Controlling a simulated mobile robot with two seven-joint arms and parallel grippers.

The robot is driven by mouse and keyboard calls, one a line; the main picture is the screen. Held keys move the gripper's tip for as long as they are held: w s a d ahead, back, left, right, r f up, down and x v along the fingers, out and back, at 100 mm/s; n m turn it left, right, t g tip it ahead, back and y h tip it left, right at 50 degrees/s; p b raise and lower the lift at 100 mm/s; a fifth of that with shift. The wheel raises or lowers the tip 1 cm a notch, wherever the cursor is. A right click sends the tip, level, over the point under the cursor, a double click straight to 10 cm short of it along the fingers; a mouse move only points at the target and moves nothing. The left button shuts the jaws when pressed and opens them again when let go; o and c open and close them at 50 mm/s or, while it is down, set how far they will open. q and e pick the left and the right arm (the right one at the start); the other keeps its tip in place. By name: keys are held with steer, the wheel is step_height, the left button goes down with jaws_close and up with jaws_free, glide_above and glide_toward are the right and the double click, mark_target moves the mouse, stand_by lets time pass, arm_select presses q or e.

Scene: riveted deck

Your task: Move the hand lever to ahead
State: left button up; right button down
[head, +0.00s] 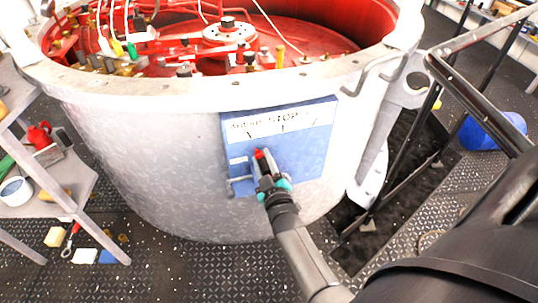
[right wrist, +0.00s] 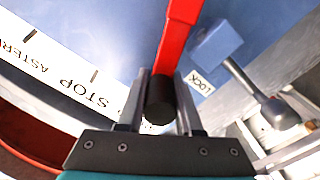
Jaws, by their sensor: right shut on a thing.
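A blue panel (head: 315,165) is fixed on the side of the large grey drum. Its white label strip (head: 280,124) has STOP near the middle; in the right wrist view ASTERN and STOP are readable. The hand lever is red (head: 259,153) with a black grip; in the right wrist view its red arm (right wrist: 177,40) runs from the top edge down to the black grip (right wrist: 159,101). My right gripper (head: 268,183) is shut on the black grip, its fingers on either side. I cannot tell which mark the lever lines up with. My left gripper is not in view.
A LOCK label (right wrist: 199,82) sits near a blue block and metal rod (right wrist: 250,85), close beside the lever. The drum's rim (head: 200,97) overhangs above the panel. A grey shelf (head: 75,195) stands at the left, a dark railing (head: 400,150) at the right.

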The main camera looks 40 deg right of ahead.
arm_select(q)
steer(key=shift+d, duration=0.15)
arm_select(e)
steer(key=shift+w+a+f+n, duration=0.15)
steer(key=shift+a+n, duration=0.25)
steer(key=shift+a, duration=0.05)
steer(key=c, duration=0.6)
jaws_free()
steer(key=shift+d, duration=0.1)
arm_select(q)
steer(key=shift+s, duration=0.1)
